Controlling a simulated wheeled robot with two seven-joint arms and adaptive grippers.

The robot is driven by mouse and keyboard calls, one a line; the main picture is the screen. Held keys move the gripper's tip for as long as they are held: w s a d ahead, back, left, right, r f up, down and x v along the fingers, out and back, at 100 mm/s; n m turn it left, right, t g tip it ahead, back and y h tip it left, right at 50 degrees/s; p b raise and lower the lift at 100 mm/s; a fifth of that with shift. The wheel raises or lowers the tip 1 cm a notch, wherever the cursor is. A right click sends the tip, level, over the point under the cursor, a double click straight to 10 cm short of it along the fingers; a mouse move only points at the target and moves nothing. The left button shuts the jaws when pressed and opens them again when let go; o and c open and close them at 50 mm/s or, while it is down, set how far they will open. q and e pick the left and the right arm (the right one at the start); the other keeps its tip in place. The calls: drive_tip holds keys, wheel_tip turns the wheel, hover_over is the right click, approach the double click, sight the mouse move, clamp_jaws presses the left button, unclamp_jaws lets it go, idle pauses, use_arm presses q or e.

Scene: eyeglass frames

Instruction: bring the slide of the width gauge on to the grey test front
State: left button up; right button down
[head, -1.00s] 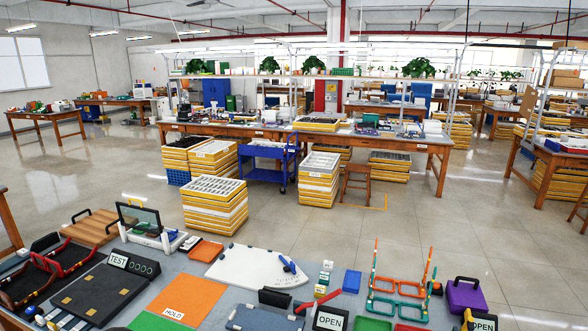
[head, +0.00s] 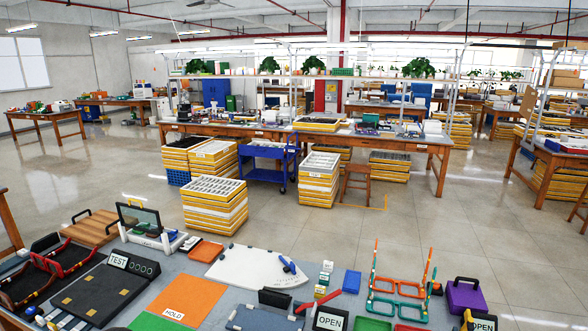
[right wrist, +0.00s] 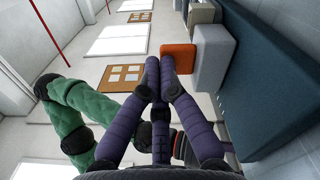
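In the head view a white plate (head: 250,268) lies mid-bench with a small blue piece (head: 288,266) at its right side; I cannot tell whether this is the width gauge and its slide. A black board (head: 95,293) with a TEST sign (head: 118,261) lies at the left. No grey test front can be made out. In the right wrist view my right gripper's purple fingers (right wrist: 160,64) converge, with their tips together and nothing visible between them. My left gripper is not seen; green padded links (right wrist: 85,105) beside the purple fingers may be my left arm.
An orange HOLD mat (head: 187,297) lies mid-left. Orange and teal frames on a stand (head: 397,287), a purple box (head: 465,296) and OPEN signs (head: 330,319) fill the right side. A screen device (head: 145,220) stands at the back.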

idle(0.6)
drive_tip(key=shift+p+v, duration=0.6)
drive_tip(key=shift+v, duration=1.85)
drive_tip(key=shift+s, duration=0.1)
